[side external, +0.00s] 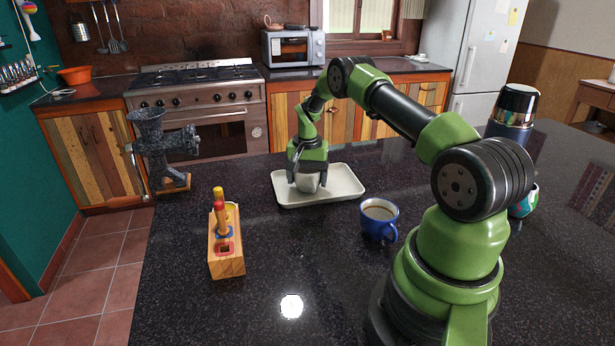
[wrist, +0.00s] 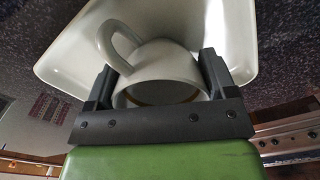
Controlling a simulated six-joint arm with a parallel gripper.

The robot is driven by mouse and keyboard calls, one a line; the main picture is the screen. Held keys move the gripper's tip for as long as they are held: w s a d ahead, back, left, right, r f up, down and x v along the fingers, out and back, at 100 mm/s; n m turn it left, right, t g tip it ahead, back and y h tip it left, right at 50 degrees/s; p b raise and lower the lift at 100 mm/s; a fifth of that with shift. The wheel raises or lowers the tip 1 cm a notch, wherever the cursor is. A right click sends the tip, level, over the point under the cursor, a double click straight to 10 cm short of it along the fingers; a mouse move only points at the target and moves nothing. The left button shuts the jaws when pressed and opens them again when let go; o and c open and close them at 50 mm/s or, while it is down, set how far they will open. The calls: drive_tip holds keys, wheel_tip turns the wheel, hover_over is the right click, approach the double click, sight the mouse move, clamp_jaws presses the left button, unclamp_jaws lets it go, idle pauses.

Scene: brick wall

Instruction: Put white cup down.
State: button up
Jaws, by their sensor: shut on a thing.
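The white cup (side external: 307,183) is at the left part of a white tray (side external: 345,188) on the dark counter. My gripper (side external: 308,170) is above the tray and shut on the cup. In the wrist view the cup (wrist: 160,65) sits between the two dark fingers of my gripper (wrist: 158,85), with its handle toward the upper left. The tray (wrist: 75,50) lies behind the cup there. I cannot tell whether the cup's base touches the tray. Part of the cup's upper side is hidden by the fingers in the side view.
A wooden block with colored pegs (side external: 226,245) is at the front left. A metal grinder (side external: 160,150) stands at the left edge. The counter between block and mug is clear.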

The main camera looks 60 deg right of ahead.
drive_tip(key=shift+f, duration=0.1)
drive_tip(key=o, duration=0.9)
drive_tip(key=a+r+n+t, duration=0.1)
drive_tip(key=a+r, duration=0.3)
drive_tip(key=r, duration=0.7)
drive_tip(key=a+r+n+t, duration=0.1)
drive_tip(key=a+r, duration=0.2)
drive_tip(key=r, duration=0.8)
drive_tip(key=s+a+r+n+t, duration=0.2)
drive_tip(key=s+a+r+n, duration=0.15)
drive_tip(key=a+r, duration=0.5)
drive_tip(key=s+a+n+t, duration=0.1)
drive_tip(key=s+a, duration=0.3)
drive_tip(key=s, duration=0.1)
drive_tip(key=s+a+n+t+y, duration=0.1)
drive_tip(key=s+a+n, duration=0.1)
drive_tip(key=s+a, duration=0.2)
drive_tip(key=s+a+f+n+t+y, duration=0.1)
drive_tip(key=s+a, duration=0.3)
drive_tip(key=s, duration=0.3)
drive_tip(key=shift+a+n, duration=0.35)
drive_tip(key=shift+a, duration=0.05)
